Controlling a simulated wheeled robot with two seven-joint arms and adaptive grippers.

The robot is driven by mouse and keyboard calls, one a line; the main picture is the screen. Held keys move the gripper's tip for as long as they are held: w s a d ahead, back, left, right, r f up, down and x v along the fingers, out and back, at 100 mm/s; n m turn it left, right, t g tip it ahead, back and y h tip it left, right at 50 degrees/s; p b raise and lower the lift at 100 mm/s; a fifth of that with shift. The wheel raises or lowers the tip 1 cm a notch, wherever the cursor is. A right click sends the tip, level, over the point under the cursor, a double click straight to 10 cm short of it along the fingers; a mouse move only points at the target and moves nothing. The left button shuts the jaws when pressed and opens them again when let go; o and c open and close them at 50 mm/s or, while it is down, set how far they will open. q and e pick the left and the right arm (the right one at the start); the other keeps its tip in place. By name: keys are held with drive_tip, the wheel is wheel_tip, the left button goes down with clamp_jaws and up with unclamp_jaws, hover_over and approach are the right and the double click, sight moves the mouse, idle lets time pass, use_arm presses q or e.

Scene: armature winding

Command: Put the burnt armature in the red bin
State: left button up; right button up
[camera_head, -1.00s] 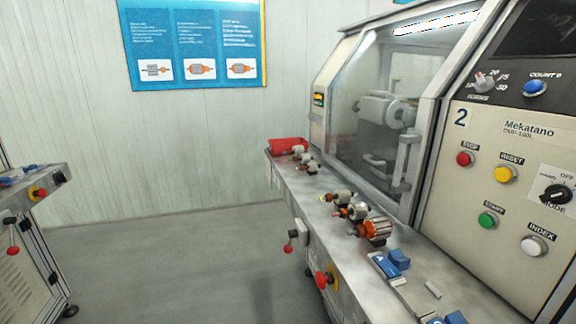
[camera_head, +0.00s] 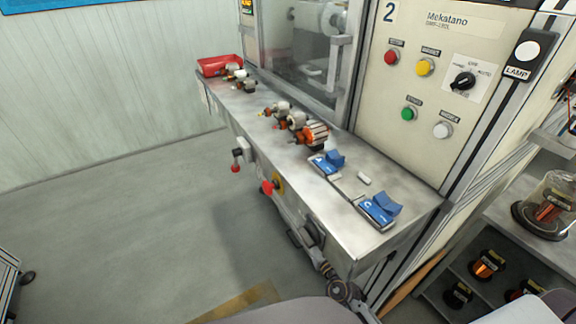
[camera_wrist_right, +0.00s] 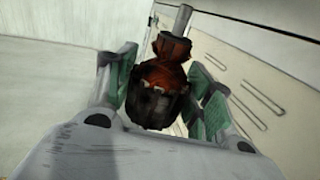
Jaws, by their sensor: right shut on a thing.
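The burnt armature (camera_wrist_right: 160,92), dark and charred with a reddish-brown winding and a grey shaft, is held between the green-padded fingers of my right gripper (camera_wrist_right: 162,95) in the right wrist view. The head view does not show this armature or either gripper. The red bin (camera_head: 215,66) stands at the far left end of the metal bench in the head view. Its inside is mostly hidden by the low angle. My left gripper is in neither current view.
Several armatures lie along the bench (camera_head: 345,222), including one with orange windings (camera_head: 312,136). Blue fixtures (camera_head: 380,208) sit at its near end. Machine 2's control panel (camera_head: 435,80) rises behind. A shelf with copper spools (camera_head: 487,264) stands at right.

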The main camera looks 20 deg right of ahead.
drive_tip(key=shift+r, duration=0.2)
drive_tip(key=shift+h, duration=0.3)
drive_tip(key=shift+w+d+r, duration=0.15)
drive_tip(key=shift+w+r, duration=0.05)
drive_tip(key=shift+r, duration=0.5)
drive_tip(key=shift+w+d+r, duration=0.2)
drive_tip(key=shift+w+r, duration=0.05)
drive_tip(key=shift+r, duration=0.4)
drive_tip(key=shift+w+d+r, duration=0.15)
drive_tip(key=shift+w+r, duration=0.05)
drive_tip(key=shift+r, duration=0.5)
drive_tip(key=shift+w+d+r+m, duration=0.1)
drive_tip(key=shift+w+r+m, duration=0.05)
drive_tip(key=shift+r, duration=0.45)
drive_tip(key=shift+w+r+m, duration=0.1)
drive_tip(key=shift+r+m, duration=0.05)
drive_tip(key=shift+r, duration=0.4)
drive_tip(key=shift+w+a+r, duration=0.15)
drive_tip(key=shift+r, duration=0.55)
drive_tip(key=shift+w+a+r, duration=0.1)
drive_tip(key=shift+r, duration=0.6)
drive_tip(key=shift+a+r, duration=0.15)
drive_tip(key=shift+r, duration=0.15)
drive_tip(key=shift+a+r, duration=0.2)
drive_tip(key=shift+r, duration=0.1)
